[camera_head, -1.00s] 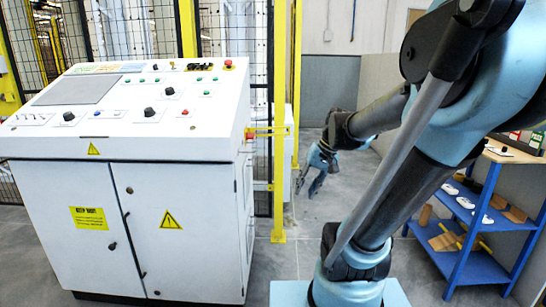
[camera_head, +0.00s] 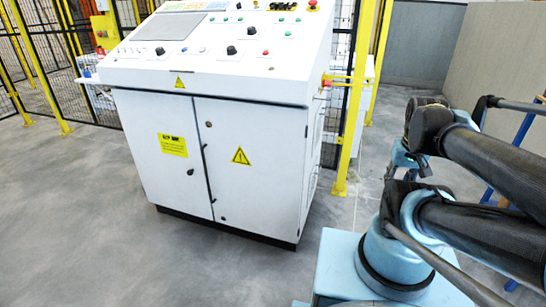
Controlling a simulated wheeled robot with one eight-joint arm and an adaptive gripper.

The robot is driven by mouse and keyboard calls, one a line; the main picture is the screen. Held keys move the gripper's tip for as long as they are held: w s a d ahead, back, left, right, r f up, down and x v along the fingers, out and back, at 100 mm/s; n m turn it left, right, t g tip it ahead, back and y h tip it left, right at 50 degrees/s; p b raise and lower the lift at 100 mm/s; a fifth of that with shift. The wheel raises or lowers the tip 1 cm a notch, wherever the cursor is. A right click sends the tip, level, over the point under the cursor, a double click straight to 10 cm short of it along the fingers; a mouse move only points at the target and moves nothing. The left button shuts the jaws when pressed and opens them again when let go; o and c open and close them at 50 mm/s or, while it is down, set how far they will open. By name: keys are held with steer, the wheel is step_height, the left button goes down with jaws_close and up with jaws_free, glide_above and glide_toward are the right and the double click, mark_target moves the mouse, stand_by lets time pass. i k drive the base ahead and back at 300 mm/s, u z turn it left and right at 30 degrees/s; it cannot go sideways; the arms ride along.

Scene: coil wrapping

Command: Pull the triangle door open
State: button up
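The triangle door (camera_head: 255,190) is the right-hand white door on the front of the control cabinet, with a yellow warning triangle (camera_head: 240,156) on it. It looks closed, flush with the left door (camera_head: 160,180), which bears a yellow text label (camera_head: 172,145). Small dark fittings show along the seam between the doors; which is the handle is too small to tell. My gripper (camera_head: 412,170) is to the right of the cabinet, apart from the door and pointing down. My arm partly overlaps it, and its finger opening is unclear. I see nothing held in it.
A sloped console (camera_head: 225,45) with buttons and knobs tops the cabinet. A yellow post (camera_head: 352,130) and mesh fencing stand behind and right of it. The grey floor (camera_head: 100,235) in front and left is clear. A blue rack (camera_head: 487,195) is partly hidden behind my arm.

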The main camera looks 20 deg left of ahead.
mark_target(254, 154)
steer(key=u, duration=1.3)
